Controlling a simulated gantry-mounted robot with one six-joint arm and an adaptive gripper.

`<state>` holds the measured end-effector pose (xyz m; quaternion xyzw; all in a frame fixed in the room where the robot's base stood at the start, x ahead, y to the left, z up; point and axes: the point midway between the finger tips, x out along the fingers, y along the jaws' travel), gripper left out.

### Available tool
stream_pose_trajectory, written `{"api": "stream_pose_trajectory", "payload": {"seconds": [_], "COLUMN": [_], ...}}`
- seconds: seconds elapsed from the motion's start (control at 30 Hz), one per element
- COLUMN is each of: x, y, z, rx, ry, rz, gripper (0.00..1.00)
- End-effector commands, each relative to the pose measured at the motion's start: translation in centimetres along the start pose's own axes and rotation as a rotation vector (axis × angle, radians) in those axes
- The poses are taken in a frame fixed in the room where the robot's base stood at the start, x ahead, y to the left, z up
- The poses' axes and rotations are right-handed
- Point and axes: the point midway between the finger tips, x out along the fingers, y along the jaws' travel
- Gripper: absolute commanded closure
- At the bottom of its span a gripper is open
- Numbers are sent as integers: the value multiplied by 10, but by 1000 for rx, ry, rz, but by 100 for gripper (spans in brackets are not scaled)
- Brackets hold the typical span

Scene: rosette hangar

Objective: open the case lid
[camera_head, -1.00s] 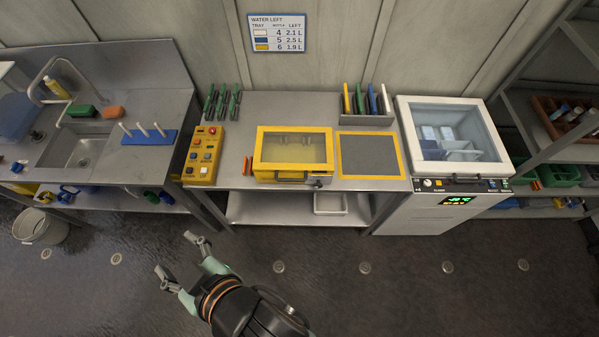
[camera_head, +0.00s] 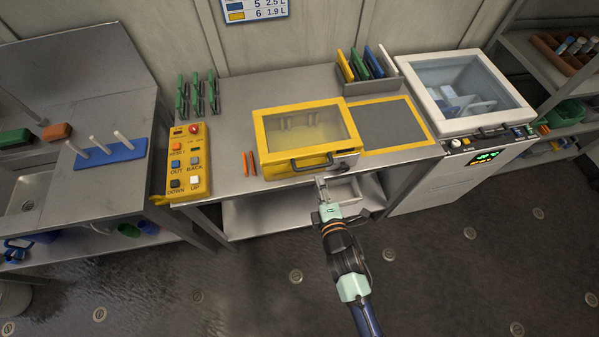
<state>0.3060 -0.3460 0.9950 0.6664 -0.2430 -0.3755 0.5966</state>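The yellow case (camera_head: 264,158) with a clear lid window (camera_head: 306,128) stands on the steel bench. Its lid is down, and pale shapes show dimly through the window. A dark handle (camera_head: 312,162) is on its front side. My gripper (camera_head: 321,184) is in front of the case, just below the handle in the picture, and points towards it. A gap shows between the gripper tips and the handle. The fingers are seen nearly edge-on, so I cannot tell whether they are open or shut.
A yellow button box (camera_head: 182,160) and two orange sticks (camera_head: 249,163) lie left of the case. A grey yellow-edged mat (camera_head: 393,124) is right of it. A white glass-topped machine (camera_head: 436,101) stands further right. The floor in front is clear.

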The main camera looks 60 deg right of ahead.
Motion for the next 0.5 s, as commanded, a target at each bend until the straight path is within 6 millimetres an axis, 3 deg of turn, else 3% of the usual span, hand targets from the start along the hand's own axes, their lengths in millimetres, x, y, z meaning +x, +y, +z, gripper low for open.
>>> {"api": "stream_pose_trajectory", "payload": {"seconds": [0.17,0.5], "x": [6,66], "y": [3,4], "z": [0,0], "rx": [-6,-3], "ry": [0,0], "rz": [5,6], "gripper": [61,61]}}
